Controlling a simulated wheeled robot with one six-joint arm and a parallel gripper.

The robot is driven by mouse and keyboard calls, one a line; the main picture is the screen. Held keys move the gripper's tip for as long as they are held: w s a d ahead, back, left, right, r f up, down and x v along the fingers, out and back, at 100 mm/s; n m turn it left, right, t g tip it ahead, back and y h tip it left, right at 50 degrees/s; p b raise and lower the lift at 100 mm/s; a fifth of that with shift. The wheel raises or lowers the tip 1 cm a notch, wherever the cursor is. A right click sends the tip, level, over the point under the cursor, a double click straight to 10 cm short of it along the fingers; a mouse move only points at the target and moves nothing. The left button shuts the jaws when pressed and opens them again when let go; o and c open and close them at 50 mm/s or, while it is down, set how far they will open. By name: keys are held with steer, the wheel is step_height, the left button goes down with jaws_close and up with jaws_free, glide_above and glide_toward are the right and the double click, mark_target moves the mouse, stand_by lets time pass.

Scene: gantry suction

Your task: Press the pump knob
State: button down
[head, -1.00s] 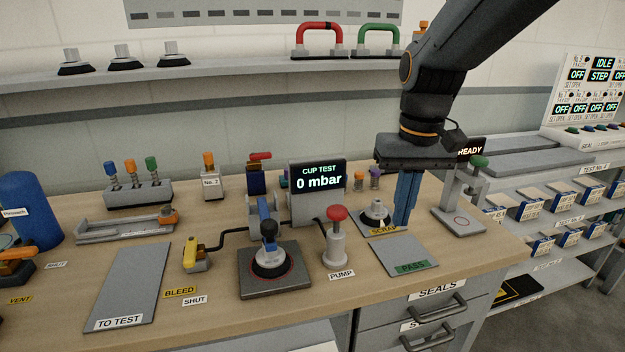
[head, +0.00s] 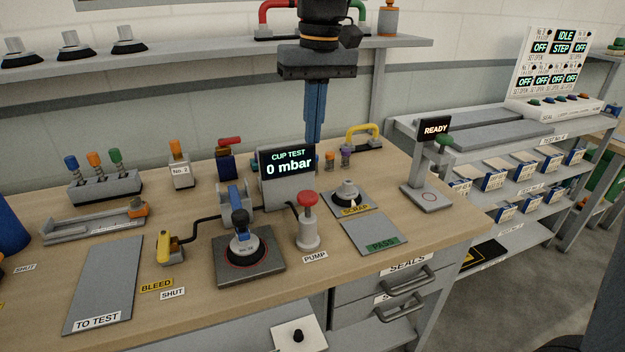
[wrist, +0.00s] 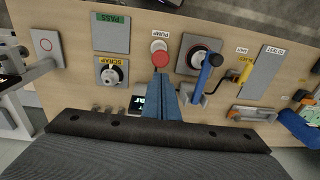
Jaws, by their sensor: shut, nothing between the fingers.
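The pump is a grey cylinder with a red mushroom knob (head: 307,199), standing upright on the bench behind its PUMP label. My gripper (head: 315,138) is shut and empty, its blue fingers pointing down. In the head view it is above and behind the knob, near the display's right edge. In the wrist view the shut fingertips (wrist: 160,74) appear just below the red knob (wrist: 160,46) in the picture, with a gap in height that I cannot measure. The CUP TEST display (head: 288,165) reads 0 mbar.
Left of the pump, a blue-handled cup stands on a dark test plate (head: 265,277). Right of it are the SCRAP plate (head: 369,202), holding a cup, and the empty PASS plate (head: 372,230). A yellow bleed lever (head: 168,248) sits further left. A READY stand (head: 425,190) is at the right.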

mark_target(310, 195)
steer(key=f+p, duration=0.1)
steer(key=f, duration=0.3)
steer(key=f+p, duration=0.1)
steer(key=f, duration=0.3)
steer(key=f+p, duration=0.1)
steer(key=f, duration=0.3)
steer(key=shift+w+a+f, duration=0.2)
steer(key=shift+a+f, duration=0.05)
steer(key=shift+a, duration=0.1)
step_height(310, 195, down, 4)
steer(key=shift+r+b, duration=0.1)
steer(key=shift+b, duration=0.6)
steer(key=shift+s, duration=0.1)
steer(key=shift+r, duration=0.15)
steer(key=shift+r+p, duration=0.3)
steer(key=shift+p, duration=0.15)
step_height(310, 195, up, 14)
steer(key=shift+s+d+f, duration=0.15)
steer(key=shift+d+f, duration=0.05)
steer(key=shift+d, duration=0.25)
